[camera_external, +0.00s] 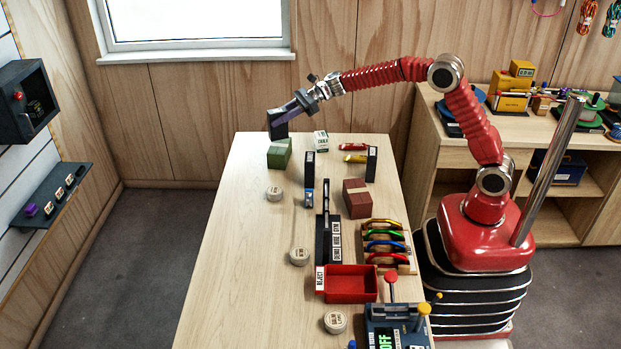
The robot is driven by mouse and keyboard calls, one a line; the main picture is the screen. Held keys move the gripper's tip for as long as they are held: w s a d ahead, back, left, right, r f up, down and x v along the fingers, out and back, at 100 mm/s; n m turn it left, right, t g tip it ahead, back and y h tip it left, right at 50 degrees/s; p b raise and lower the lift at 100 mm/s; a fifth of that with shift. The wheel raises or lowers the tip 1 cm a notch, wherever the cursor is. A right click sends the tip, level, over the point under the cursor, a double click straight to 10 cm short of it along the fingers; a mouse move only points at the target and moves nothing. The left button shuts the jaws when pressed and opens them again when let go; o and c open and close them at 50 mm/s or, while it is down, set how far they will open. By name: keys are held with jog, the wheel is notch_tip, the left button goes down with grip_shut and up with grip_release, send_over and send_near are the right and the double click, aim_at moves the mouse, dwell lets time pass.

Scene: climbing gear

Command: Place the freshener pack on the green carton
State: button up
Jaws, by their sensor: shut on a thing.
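The green carton (280,153) stands near the far left end of the wooden table. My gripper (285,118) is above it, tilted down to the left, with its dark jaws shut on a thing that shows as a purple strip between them. I take this to be the freshener pack (282,118); the jaws hide most of it. The jaw tips are just above the carton's top; I cannot tell whether the held pack touches it.
A white chalk box (321,141) stands right of the carton, and a dark upright block (309,166) in front. A brown-red carton (356,199), a red reject bin (350,284) and a rack of coloured carabiners (386,246) stand nearer. The table's left side is mostly clear.

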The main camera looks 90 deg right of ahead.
aim_at(269, 131)
jog(key=shift+f, duration=1.5)
jog(key=shift+f, duration=0.1)
jog(key=o, duration=1.1)
jog(key=v, duration=1.2)
